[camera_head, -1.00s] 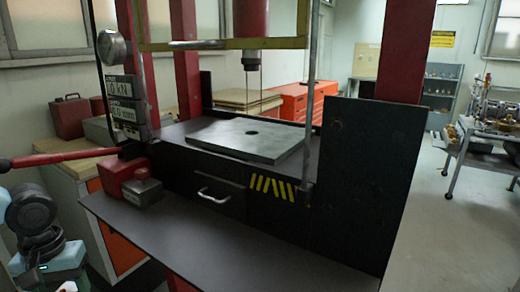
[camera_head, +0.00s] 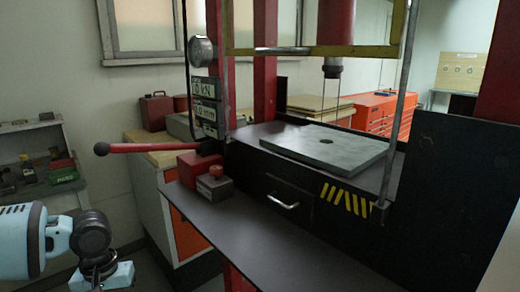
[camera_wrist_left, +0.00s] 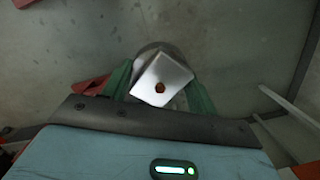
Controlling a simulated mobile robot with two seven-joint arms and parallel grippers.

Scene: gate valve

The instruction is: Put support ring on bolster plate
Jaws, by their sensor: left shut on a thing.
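The bolster plate (camera_head: 300,140) is a flat grey square plate with a dark central hole, lying on the press bed in the head view. Nothing sits on it. My left gripper (camera_wrist_left: 160,82) shows in the left wrist view with green fingers closed on a metal piece (camera_wrist_left: 152,75). This piece has a pale square face with a small hole and a rounded grey edge behind it. I cannot tell for sure that it is the support ring. In the head view my left arm is at the lower left, well away from the plate; its fingers are not visible there. My right gripper is not in view.
The press ram (camera_head: 333,70) hangs above the plate, with a yellow crossbar (camera_head: 290,50) and thin rods in front. A red lever (camera_head: 150,147) sticks out left. A red box (camera_head: 200,167) stands on the mostly clear black front shelf (camera_head: 235,215). A dark panel blocks the right.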

